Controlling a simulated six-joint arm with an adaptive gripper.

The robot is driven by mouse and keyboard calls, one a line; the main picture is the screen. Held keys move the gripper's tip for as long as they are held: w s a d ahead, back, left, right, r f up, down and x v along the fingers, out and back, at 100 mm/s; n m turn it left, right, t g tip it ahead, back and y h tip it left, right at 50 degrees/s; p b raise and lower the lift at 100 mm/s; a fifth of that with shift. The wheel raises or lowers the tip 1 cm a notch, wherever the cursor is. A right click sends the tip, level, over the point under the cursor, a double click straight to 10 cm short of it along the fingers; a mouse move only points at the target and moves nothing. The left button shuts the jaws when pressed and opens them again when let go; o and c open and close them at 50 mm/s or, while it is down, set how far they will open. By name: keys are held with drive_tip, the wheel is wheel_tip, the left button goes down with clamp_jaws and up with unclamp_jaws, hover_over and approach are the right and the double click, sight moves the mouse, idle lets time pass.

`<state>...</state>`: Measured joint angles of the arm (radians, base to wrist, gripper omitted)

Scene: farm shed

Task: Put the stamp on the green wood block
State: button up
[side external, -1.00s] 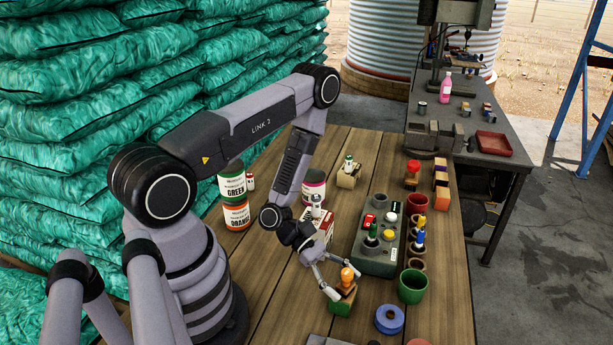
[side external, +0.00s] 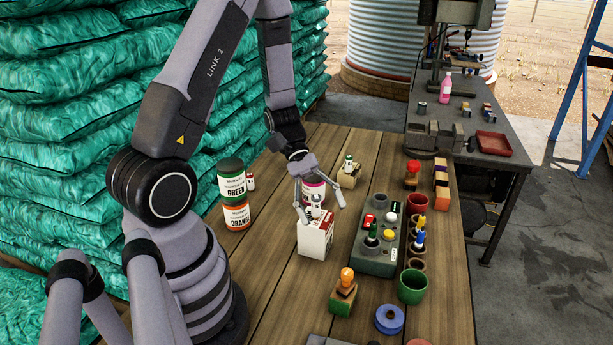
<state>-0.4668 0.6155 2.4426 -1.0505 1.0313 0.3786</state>
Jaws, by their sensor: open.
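The stamp (side external: 347,277), with an orange knob and a wooden base, stands upright on the green wood block (side external: 341,308) near the front of the wooden table. It appears to rest on the block's top. My gripper (side external: 322,212) is open and empty, raised behind and to the left of the stamp, clear of it. In the picture its fingers overlap the area above a white and red carton (side external: 314,241); I cannot tell the gap between them.
A grey-green tray (side external: 369,265) with several small items stands right of the carton. A green cup (side external: 412,286) and a blue ring-shaped roll (side external: 389,320) lie right of the stamp. Green and orange labelled cans (side external: 233,182) stand at left. Planks left of the stamp are bare.

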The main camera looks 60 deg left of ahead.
drive_tip(key=s+a+r+m+t+y, duration=0.1)
drive_tip(key=s+r+m+t+y, duration=0.1)
drive_tip(key=r, duration=0.4)
drive_tip(key=s+a+r+m+t+y, duration=0.1)
drive_tip(key=s+r+m+y, duration=0.3)
drive_tip(key=r+m+y, duration=0.1)
drive_tip(key=s+a+r+m+t+y, duration=0.1)
drive_tip(key=s+r+m+y, duration=0.3)
drive_tip(key=r, duration=0.5)
drive_tip(key=shift+a+m+t, duration=0.2)
drive_tip(key=shift+m+t, duration=0.6)
drive_tip(key=shift+s, duration=0.1)
